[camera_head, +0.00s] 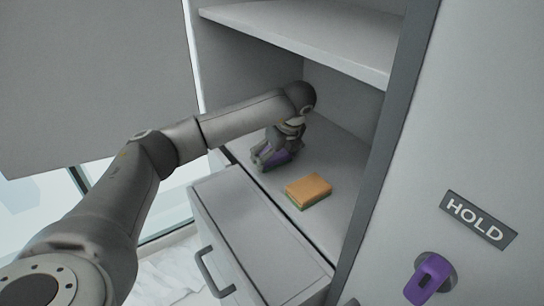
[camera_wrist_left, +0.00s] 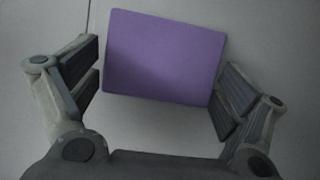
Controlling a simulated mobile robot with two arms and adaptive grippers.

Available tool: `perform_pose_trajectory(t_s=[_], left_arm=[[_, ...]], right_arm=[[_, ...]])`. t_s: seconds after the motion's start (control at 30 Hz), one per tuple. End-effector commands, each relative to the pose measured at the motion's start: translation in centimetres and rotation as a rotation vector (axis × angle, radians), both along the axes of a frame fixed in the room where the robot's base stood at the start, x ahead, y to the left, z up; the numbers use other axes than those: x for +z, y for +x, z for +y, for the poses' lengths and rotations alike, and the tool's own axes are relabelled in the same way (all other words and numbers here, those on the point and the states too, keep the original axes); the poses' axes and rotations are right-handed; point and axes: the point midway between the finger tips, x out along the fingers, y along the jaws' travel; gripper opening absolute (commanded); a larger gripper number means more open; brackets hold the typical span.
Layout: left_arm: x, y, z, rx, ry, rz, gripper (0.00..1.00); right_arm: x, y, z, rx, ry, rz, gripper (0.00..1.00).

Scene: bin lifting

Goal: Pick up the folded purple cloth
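The folded purple cloth (camera_wrist_left: 165,55) lies flat on the shelf surface in the left wrist view, as a slightly turned rectangle. In the head view only a bit of the purple cloth (camera_head: 277,158) shows under my left gripper (camera_head: 272,161). My left gripper (camera_wrist_left: 158,82) is open, with one finger on each side of the cloth. A narrow gap shows at the left finger. The right finger is at the cloth's edge; I cannot tell if it touches. My right gripper is not in view.
An orange and green sponge (camera_head: 308,191) lies on the same shelf, right of the gripper. An upper shelf (camera_head: 300,32) hangs above. A drawer unit with a handle (camera_head: 214,272) stands in front. A grey panel at right carries a HOLD label (camera_head: 478,220) and purple knob (camera_head: 430,279).

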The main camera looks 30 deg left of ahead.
Motion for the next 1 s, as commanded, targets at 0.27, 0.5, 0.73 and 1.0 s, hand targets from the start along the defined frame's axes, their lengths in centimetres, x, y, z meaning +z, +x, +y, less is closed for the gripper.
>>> perform_pose_trajectory(t_s=[0.27,0.5,0.73,1.0], left_arm=[[0.0,0.0,0.0,0.0,0.0,0.0,0.67],[0.3,0.1,-0.1,0.0,-0.001,-0.002,0.67],[2.6,0.1,-0.1,0.0,-0.001,-0.005,0.67],[3.1,-4.5,2.0,0.0,0.001,0.0,0.67]], right_arm=[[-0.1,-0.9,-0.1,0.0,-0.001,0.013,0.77],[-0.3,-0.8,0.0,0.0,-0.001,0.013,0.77],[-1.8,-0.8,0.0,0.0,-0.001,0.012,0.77],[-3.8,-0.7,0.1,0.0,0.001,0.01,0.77]])
